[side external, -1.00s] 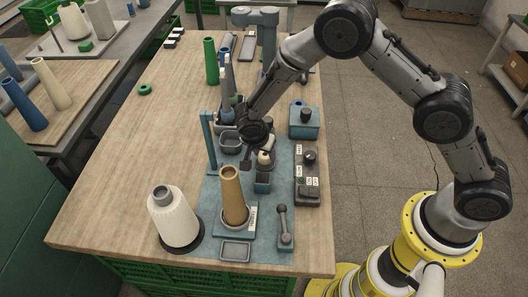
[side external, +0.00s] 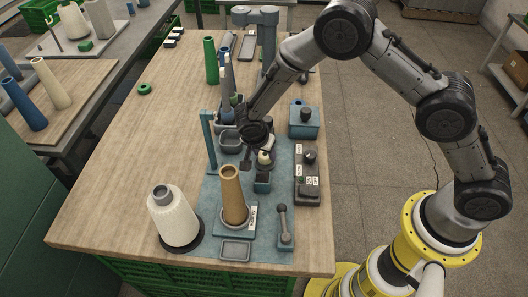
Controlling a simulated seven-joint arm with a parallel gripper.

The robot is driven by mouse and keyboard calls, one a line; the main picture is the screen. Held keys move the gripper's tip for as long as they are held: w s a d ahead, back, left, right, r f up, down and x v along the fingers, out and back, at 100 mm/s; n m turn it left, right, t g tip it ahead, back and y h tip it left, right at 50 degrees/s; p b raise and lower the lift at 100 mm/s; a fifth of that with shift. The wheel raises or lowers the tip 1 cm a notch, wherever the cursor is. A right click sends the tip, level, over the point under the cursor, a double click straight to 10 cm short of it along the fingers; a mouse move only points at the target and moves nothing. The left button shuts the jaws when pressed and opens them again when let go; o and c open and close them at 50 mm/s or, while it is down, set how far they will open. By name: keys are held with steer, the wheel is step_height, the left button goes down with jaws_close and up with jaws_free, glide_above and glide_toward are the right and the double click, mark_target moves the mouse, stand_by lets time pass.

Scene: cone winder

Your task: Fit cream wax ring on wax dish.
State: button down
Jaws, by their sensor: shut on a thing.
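The cream wax ring (side external: 264,157) is a small pale piece under my gripper (side external: 261,160), over the blue-grey base plate of the winder. My gripper points down and is shut on the ring. The hand and fingers hide part of it. I cannot clearly make out the wax dish; it may be under or beside the ring, hidden by the gripper. I cannot tell whether the ring touches anything below.
A dark block (side external: 262,182) stands just in front of the gripper. A tan cone (side external: 233,194), a blue post (side external: 208,140), a control box (side external: 307,178) and a teal box (side external: 304,119) surround it. A white yarn cone (side external: 173,217) stands front left. The table's left side is mostly clear.

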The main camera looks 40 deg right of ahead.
steer(key=shift+f, duration=0.65)
stand_by(0.8)
jaws_free()
stand_by(0.6)
steer(key=shift+r, duration=4.05)
